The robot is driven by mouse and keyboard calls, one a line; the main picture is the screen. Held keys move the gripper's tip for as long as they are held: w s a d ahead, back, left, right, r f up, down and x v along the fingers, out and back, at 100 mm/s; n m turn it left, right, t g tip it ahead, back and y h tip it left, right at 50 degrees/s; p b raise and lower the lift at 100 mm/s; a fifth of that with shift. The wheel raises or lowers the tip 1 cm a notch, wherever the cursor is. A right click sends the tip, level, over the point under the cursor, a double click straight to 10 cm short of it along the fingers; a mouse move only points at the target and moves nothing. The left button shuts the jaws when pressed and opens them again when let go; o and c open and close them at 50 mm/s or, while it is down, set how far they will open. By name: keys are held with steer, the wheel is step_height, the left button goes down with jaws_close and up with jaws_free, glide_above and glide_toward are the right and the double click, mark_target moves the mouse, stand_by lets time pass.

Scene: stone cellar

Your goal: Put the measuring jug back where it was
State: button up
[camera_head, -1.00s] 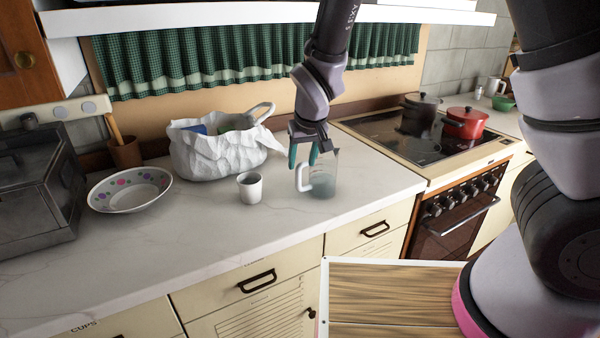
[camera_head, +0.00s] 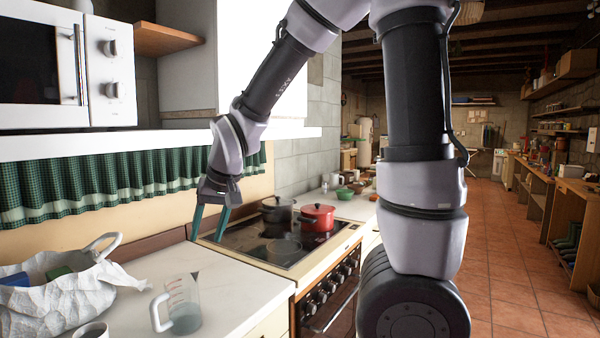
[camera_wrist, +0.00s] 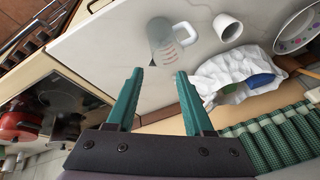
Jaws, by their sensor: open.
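The measuring jug (camera_head: 184,308) is clear with a white handle and red markings. It stands upright on the pale counter (camera_head: 225,290), near the edge by the stove, and holds some greyish liquid. It also shows in the wrist view (camera_wrist: 164,45), beyond my fingertips. My gripper (camera_head: 208,238) is open and empty, with green fingers. It is above the back of the counter next to the stove, apart from the jug. In the wrist view the gap between the fingers (camera_wrist: 158,75) holds nothing.
A crumpled white bag (camera_head: 65,298) stands left of the jug. A white cup (camera_head: 92,331) is in front of the bag. The stove (camera_head: 270,240) carries a dark pot (camera_head: 277,210) and a red pot (camera_head: 317,217). A patterned bowl (camera_wrist: 297,32) lies farther along the counter.

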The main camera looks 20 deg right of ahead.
steer(key=s+d+r+m+t, duration=0.1)
steer(key=s+d+r+m, duration=0.1)
steer(key=s+d+r, duration=0.4)
steer(key=s+d+r+m+t+h, duration=0.1)
steer(key=s+d+r+m+t, duration=0.1)
steer(key=s+d+r, duration=0.3)
steer(key=d+r+m, duration=0.1)
steer(key=d+r, duration=0.2)
steer(key=d, duration=0.4)
steer(key=shift+s, duration=0.4)
steer(key=shift+r, duration=0.1)
